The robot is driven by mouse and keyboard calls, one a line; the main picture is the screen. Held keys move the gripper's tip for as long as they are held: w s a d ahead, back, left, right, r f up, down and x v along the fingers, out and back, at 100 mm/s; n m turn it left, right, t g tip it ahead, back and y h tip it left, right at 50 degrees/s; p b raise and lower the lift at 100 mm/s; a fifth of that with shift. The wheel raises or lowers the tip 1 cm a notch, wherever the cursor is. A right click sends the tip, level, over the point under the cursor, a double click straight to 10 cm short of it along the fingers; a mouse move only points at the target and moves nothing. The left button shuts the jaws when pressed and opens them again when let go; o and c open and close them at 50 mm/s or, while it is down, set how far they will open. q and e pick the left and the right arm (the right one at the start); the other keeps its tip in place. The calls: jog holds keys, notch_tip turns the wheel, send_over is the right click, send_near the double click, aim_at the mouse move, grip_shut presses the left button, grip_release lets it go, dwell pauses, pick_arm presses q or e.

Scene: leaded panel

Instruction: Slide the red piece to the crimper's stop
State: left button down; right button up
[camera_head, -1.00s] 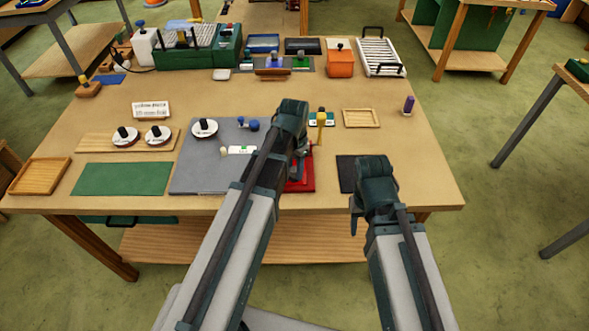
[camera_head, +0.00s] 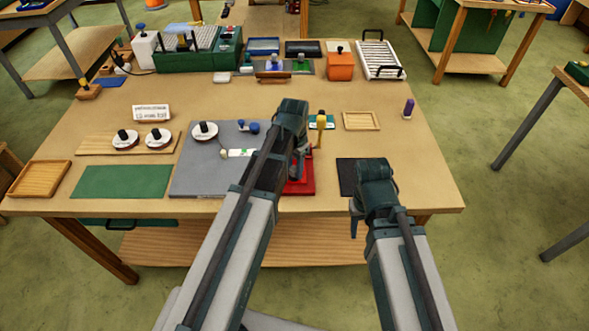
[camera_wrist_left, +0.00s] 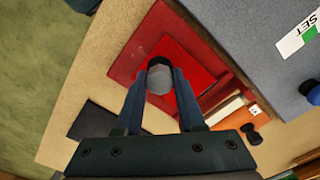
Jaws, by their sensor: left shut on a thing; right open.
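My left gripper (camera_wrist_left: 160,76) is shut on a pale grey, round-topped knob (camera_wrist_left: 159,82), which shows between its fingers in the left wrist view. Under it lies flat red work (camera_wrist_left: 186,62), with a brighter red part inside a darker red border; I cannot tell the red piece from the crimper's base. In the head view the red work (camera_head: 301,188) shows beside my left forearm, which hides most of it. A yellow handle (camera_head: 321,121) stands just behind, apparently the crimper's lever. The stop cannot be made out. My right gripper (camera_head: 355,222) is open and empty near the front edge.
A grey board (camera_head: 205,170) lies left of the red work, with a white disc (camera_head: 204,130) and a SET card (camera_head: 241,153) on it. A dark mat (camera_head: 346,176) lies right, partly behind my right arm.

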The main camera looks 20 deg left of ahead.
pick_arm(q)
jog(key=shift+c, duration=2.2)
grip_release()
jog(key=shift+r, duration=0.15)
notch_tip(320, 180, up, 14)
jog(key=p, duration=1.4)
jog(key=shift+f, duration=0.2)
jog(key=shift+f, duration=0.1)
jog(key=s+d+f+n+b, duration=0.1)
jog(key=s+d+f+b, duration=0.4)
jog(key=s, duration=0.3)
jog(key=s+d+f+n+y+b, duration=0.1)
jog(key=s+d+f+b, duration=0.4)
jog(key=s+d+b, duration=0.1)
jog(key=shift+s+f, duration=0.25)
jog(key=shift+s, duration=0.65)
